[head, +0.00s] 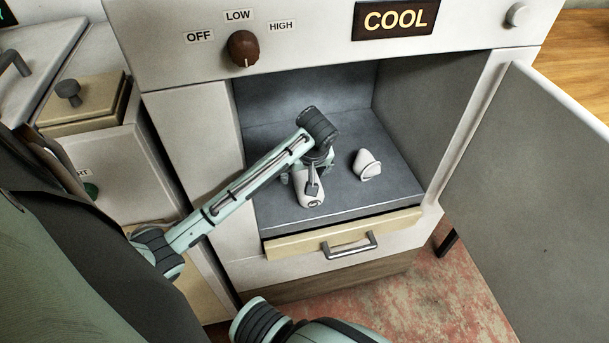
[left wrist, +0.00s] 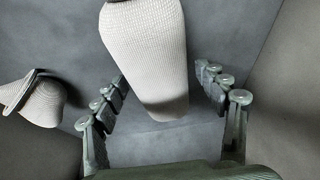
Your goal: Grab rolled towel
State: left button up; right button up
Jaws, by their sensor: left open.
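A white rolled towel (head: 312,201) lies on the grey floor inside the open compartment, partly hidden by my left gripper (head: 305,180). In the left wrist view, this pale, finely ribbed towel (left wrist: 148,50) reaches in between my open left gripper's fingers (left wrist: 160,92), with a gap visible on both sides. A second small white roll (head: 367,165) lies farther right on the same floor; it also shows at the left of the left wrist view (left wrist: 42,102), with a dark edge across it. My right gripper is not in view.
The compartment is in a white cabinet with a brown knob (head: 243,49) and a "COOL" display (head: 396,19). Its door (head: 530,200) stands open at the right. A drawer front with a metal handle (head: 350,246) is below. The compartment's back is clear.

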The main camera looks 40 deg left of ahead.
pick_arm(q)
jog(key=c, duration=1.3)
jog(key=shift+r, duration=0.15)
